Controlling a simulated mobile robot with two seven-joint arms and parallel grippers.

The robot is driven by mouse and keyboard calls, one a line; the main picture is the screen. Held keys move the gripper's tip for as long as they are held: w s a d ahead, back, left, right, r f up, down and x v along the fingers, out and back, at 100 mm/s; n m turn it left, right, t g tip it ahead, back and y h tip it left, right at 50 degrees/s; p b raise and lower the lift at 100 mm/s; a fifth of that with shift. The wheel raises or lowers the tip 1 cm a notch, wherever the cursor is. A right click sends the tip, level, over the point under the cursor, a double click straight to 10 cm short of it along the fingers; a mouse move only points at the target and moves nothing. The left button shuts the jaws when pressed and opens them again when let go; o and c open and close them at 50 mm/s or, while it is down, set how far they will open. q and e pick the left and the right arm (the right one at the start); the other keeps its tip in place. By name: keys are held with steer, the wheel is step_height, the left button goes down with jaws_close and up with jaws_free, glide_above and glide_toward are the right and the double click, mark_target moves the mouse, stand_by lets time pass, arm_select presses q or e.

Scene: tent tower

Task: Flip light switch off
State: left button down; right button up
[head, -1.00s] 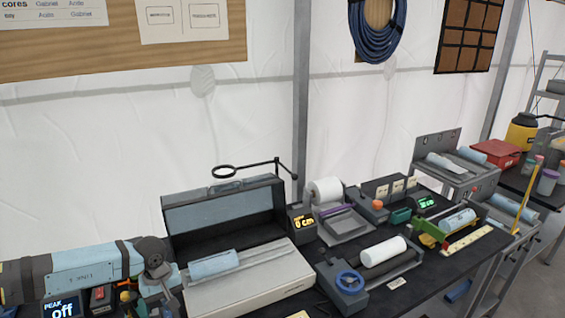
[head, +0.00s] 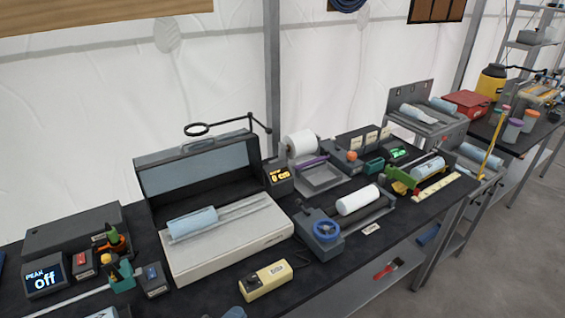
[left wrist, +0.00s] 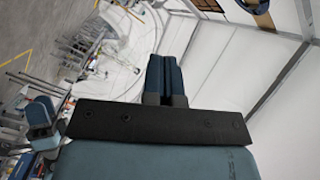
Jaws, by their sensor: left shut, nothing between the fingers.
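I cannot pick out a light switch for certain. A small dark box with a red rocker (head: 82,262) stands beside a display reading "PEAK off" (head: 44,281) at the left of the bench. A similar box with a blue rocker (head: 152,278) stands to its right. A cream box with a small label (head: 266,279) lies at the bench's front edge. My left gripper (left wrist: 165,58) is shut and empty in the left wrist view, in front of white tent wall, touching nothing.
The black bench (head: 205,292) carries an open grey case (head: 215,245) with a blue roll, a machine with a blue handwheel (head: 325,229) and a magnifier on an arm (head: 197,129). Grey floor (head: 510,240) is open at the right.

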jaws_close()
arm_select(q)
steer(key=s+a+f+n+g+y, duration=0.4)
steer(key=s+a+f+n, duration=0.5)
steer(key=n, duration=0.6)
steer(key=s+f+y, duration=0.2)
steer(key=s, duration=0.1)
steer(key=shift+s+a+n+y, duration=0.2)
steer(key=shift+a+n+y, duration=0.1)
steer(key=shift+a+n, duration=0.1)
steer(key=shift+f, duration=0.1)
arm_select(e)
steer(key=shift+a, duration=0.15)
